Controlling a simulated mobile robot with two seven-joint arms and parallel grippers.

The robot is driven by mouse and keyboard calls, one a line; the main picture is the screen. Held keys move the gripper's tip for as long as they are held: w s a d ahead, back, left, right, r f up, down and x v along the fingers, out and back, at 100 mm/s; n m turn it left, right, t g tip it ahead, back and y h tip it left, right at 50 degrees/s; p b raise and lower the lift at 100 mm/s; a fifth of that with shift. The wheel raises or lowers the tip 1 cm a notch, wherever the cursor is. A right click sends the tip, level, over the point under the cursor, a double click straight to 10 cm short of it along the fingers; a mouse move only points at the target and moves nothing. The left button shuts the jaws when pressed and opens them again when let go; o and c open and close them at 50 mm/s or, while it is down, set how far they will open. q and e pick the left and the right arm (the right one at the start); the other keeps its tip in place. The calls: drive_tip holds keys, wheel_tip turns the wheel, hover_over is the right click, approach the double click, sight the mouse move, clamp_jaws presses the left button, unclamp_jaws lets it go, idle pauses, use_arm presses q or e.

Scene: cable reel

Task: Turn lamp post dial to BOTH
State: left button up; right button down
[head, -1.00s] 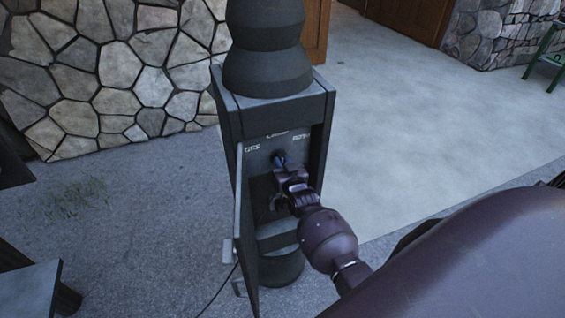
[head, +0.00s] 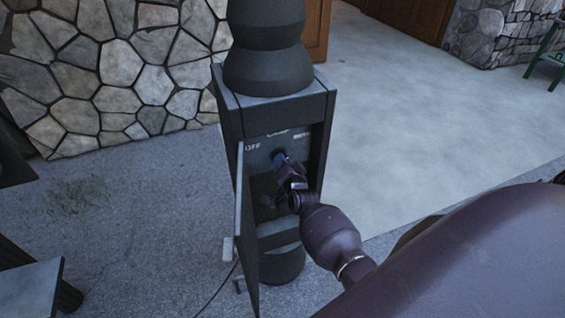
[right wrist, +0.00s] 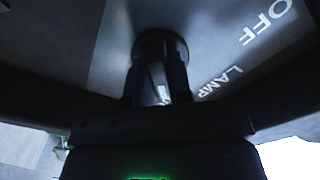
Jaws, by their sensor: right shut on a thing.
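The dark lamp post (head: 269,76) stands in the middle of the head view, with its control box open at the front. The dial (head: 278,155) is on the panel inside, below white lettering; OFF reads at left, and the middle and right words are partly unclear. My right gripper (head: 284,165) is shut on the dial, its wrist tilted. In the right wrist view the round dial base (right wrist: 156,40) shows beyond the two dark fingers (right wrist: 158,82). OFF and LAMP lie to its right there; the dial's pointer is largely hidden. My left gripper is out of view.
The box door (head: 246,235) hangs open at the left of my right gripper. The box's side walls flank the panel closely. A stone wall (head: 120,70) stands behind, and dark furniture (head: 30,285) is at lower left. Pavement at right is clear.

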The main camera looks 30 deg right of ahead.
drive_tip(key=shift+m, duration=0.4)
drive_tip(key=c, duration=1)
unclamp_jaws()
drive_tip(key=shift+c, duration=0.2)
drive_tip(key=v, duration=1)
drive_tip(key=shift+s, duration=0.35)
drive_tip(key=shift+a, duration=0.15)
drive_tip(key=s+a+f+n+g+y, duration=0.2)
drive_tip(key=s+a+n+g, duration=0.1)
drive_tip(key=s+n, duration=0.4)
drive_tip(key=s+a+f+n+g+y, duration=0.1)
drive_tip(key=s+a+f+n+g, duration=0.1)
drive_tip(key=s+n, duration=0.5)
drive_tip(key=s+a+g, duration=0.1)
drive_tip(key=s+a, duration=0.1)
drive_tip(key=s, duration=0.3)
drive_tip(key=shift+a+y, duration=0.4)
